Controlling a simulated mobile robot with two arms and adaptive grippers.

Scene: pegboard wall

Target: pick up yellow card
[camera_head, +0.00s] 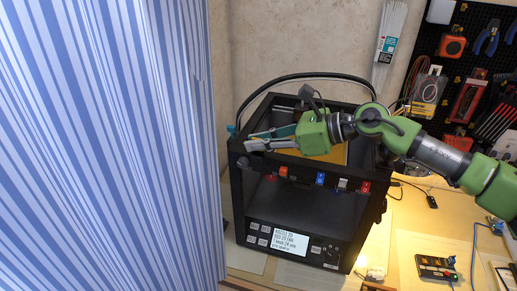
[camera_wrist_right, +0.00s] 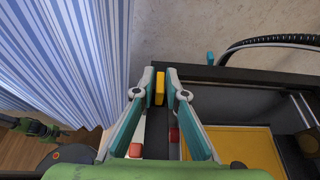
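The yellow card (camera_wrist_right: 159,88) is a small upright block in the right wrist view. It sits between the two fingertips of my right gripper (camera_wrist_right: 161,82), which are close on both of its sides and look shut on it. In the head view my right gripper (camera_head: 247,141) points left over the printer's front left top corner, and the card cannot be made out there. Whether the card still touches the printer's rail is unclear. A green part at the wrist view's left edge looks like my left arm; its fingers cannot be made out.
The black printer (camera_head: 262,200) stands under my right arm, with an orange card (camera_head: 283,171), a blue card (camera_head: 320,178) and a red card (camera_head: 365,187) along its front rail. A blue-striped curtain (camera_head: 105,140) hangs close on the left. A tool pegboard (camera_head: 478,52) is at right.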

